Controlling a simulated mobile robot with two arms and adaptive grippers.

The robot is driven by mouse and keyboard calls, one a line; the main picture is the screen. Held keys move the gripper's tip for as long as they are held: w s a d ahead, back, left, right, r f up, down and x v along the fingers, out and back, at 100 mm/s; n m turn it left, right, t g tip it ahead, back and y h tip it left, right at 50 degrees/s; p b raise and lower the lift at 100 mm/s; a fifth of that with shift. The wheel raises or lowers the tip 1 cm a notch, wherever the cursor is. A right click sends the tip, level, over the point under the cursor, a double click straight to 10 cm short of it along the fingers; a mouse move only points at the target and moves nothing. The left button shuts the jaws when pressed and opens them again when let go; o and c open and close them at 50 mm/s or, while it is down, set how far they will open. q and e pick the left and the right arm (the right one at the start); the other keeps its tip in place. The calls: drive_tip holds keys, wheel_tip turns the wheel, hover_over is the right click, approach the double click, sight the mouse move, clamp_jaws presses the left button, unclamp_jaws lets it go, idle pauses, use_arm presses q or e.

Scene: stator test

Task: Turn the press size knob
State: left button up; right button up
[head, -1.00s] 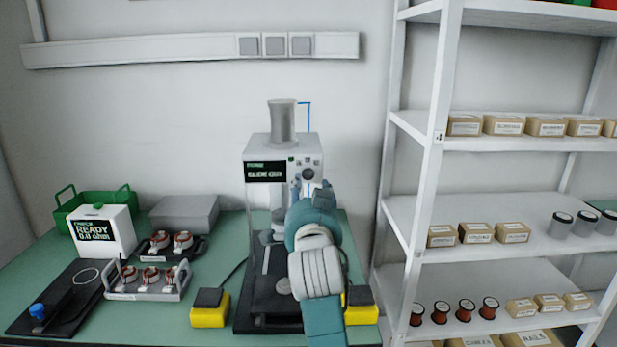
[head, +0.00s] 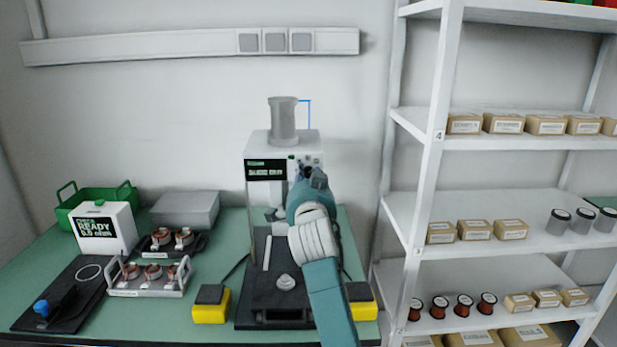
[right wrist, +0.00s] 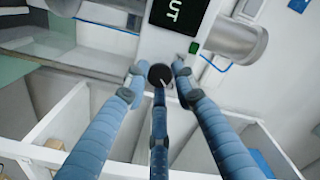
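The press (head: 258,205) is a tall white machine with a black display (head: 266,170) and a grey cylinder on top. A round black knob (right wrist: 160,75) with a pale pointer line shows in the right wrist view, on the white front face beside the display. My right gripper (head: 314,180) is in front of the press's upper front. In the right wrist view, its three blue fingers (right wrist: 160,72) stand spread around the knob, with small gaps at the two sides; the middle finger overlaps the knob's lower edge. Contact cannot be told. My left gripper is not in view.
Yellow-based pedals (head: 211,306) flank the press's black base (head: 262,310). A white tester box (head: 118,210), a stator tray (head: 150,291) and a green crate (head: 66,213) are at the left. A white shelf rack (head: 420,200) stands close on the right.

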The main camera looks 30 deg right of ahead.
clamp_jaws()
drive_tip(key=shift+n, duration=0.3)
drive_tip(key=n+p, duration=0.2)
drive_tip(key=shift+n, duration=0.4)
drive_tip(key=n+p, duration=0.3)
drive_tip(key=n, duration=0.2)
drive_tip(key=shift+p, duration=0.3)
drive_tip(key=n+p, duration=0.3)
drive_tip(key=n, duration=0.2)
drive_tip(key=shift+n, duration=0.4)
drive_tip(key=shift+n+p, duration=0.9)
drive_tip(key=shift+n, duration=1)
drive_tip(key=o, duration=1)
unclamp_jaws()
